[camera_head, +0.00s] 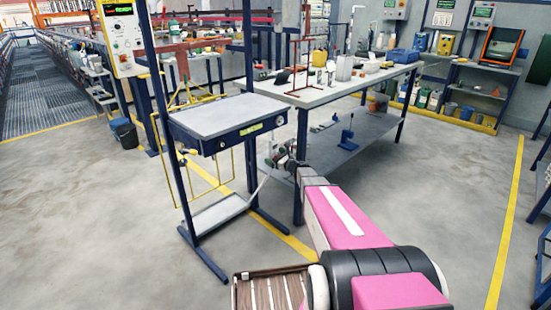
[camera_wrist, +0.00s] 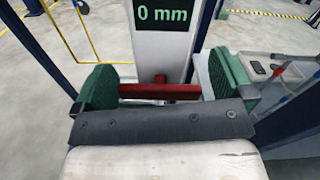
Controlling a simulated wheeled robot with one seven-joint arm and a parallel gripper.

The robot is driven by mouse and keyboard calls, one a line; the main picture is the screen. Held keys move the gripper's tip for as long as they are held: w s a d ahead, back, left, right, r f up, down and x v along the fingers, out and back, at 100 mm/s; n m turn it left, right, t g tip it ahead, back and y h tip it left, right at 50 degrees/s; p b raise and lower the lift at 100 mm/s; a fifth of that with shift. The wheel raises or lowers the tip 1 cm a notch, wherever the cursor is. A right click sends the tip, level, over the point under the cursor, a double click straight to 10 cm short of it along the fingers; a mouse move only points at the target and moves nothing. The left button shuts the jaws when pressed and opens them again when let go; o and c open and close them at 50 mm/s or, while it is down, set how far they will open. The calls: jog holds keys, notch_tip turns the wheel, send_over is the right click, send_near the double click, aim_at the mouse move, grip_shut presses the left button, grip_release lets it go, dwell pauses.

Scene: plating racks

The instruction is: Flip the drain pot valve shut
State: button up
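My gripper (camera_wrist: 165,84) is open in the wrist view, with a green pad at the left and another at the right. A red bar (camera_wrist: 145,91) with a short upright piece lies across the space between the pads. I cannot tell whether it is the valve handle or whether a pad touches it. In the head view my gripper (camera_head: 283,156) is small, beside the right side of the blue stand (camera_head: 228,137) and near the long bench. I cannot pick out the drain pot or its valve for certain in either view.
A grey post with a "0 mm" display (camera_wrist: 163,15) stands just beyond the gripper. The long bench (camera_head: 300,96) carries bottles and containers, with a shelf (camera_head: 340,150) below. A yellow pipe frame (camera_head: 168,165) is at the stand's left.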

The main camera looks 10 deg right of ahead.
jog(key=shift+s, duration=0.1)
jog(key=v, duration=1)
jog(key=shift+s+d, duration=0.2)
jog(key=shift+s, duration=0.05)
jog(key=s+a+f+n+g+h, duration=0.1)
jog(key=s+a+f+n+g, duration=0.1)
jog(key=s+a+n+g, duration=0.45)
jog(key=s+a+f+n+g, duration=0.1)
jog(key=s+a+n+g, duration=0.3)
jog(key=s+n, duration=0.5)
jog(key=s+d+n+g+h, duration=0.4)
jog(key=s+n+h, duration=0.5)
jog(key=s+n, duration=0.2)
jog(key=s, duration=0.2)
jog(key=shift+s+d+f+h, duration=0.25)
jog(key=shift+d+h, duration=0.05)
